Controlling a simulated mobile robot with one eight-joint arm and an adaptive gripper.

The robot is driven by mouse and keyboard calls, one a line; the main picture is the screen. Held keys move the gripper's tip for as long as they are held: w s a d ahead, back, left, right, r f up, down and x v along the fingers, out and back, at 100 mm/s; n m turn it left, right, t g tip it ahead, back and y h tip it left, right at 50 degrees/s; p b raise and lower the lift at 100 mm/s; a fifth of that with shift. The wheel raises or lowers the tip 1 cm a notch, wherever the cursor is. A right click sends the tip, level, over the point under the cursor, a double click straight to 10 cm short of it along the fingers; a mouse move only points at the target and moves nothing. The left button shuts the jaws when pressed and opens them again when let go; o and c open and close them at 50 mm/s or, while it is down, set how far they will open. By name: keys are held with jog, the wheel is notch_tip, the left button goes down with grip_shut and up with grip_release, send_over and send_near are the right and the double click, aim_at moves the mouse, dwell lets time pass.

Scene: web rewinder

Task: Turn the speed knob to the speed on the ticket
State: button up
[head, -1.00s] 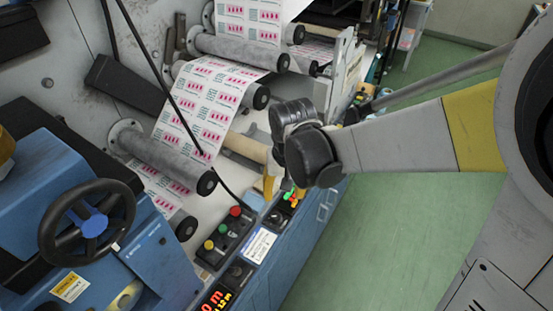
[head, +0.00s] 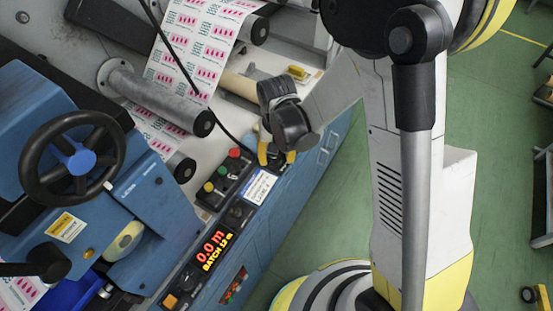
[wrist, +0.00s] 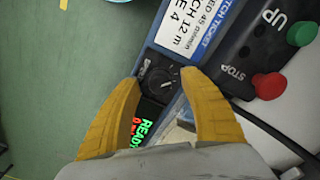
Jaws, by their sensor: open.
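The speed knob (wrist: 160,79) is a small round black knob on a dark panel in the wrist view. My gripper (wrist: 159,77) is open, with one yellow finger on each side of the knob. I cannot tell whether the fingers touch it. The batch ticket (wrist: 183,32) lies beside the knob, partly cut off; "45 m/min", "12 m" and "4" can be read. It also shows in the head view (head: 260,187). A display (wrist: 143,125) with green "READY" is partly behind my gripper. In the head view my gripper (head: 276,157) covers the speed knob.
The red (wrist: 269,86) and green (wrist: 301,33) buttons stand close to the ticket in the wrist view. Another display (head: 211,248) reads "0.0 m" and "BATCH 12 m", near another dark knob (head: 238,213). Rollers carry the printed web (head: 190,50) behind. Green floor (head: 500,140) is open at right.

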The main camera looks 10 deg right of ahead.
jog(key=shift+f, duration=0.15)
jog(key=shift+c, duration=0.6)
grip_shut()
jog(key=shift+m, duration=0.4)
jog(key=m+b, duration=0.2)
jog(key=m, duration=0.1)
jog(key=shift+f+m, duration=0.1)
jog(key=shift+m, duration=0.2)
jog(key=m+b, duration=0.1)
jog(key=m, duration=0.3)
jog(key=shift+m, duration=0.3)
jog(key=m+b, duration=0.1)
jog(key=m, duration=0.7)
jog(key=shift+m+b, duration=0.3)
jog(key=shift+b, duration=0.1)
jog(key=shift+m, duration=0.3)
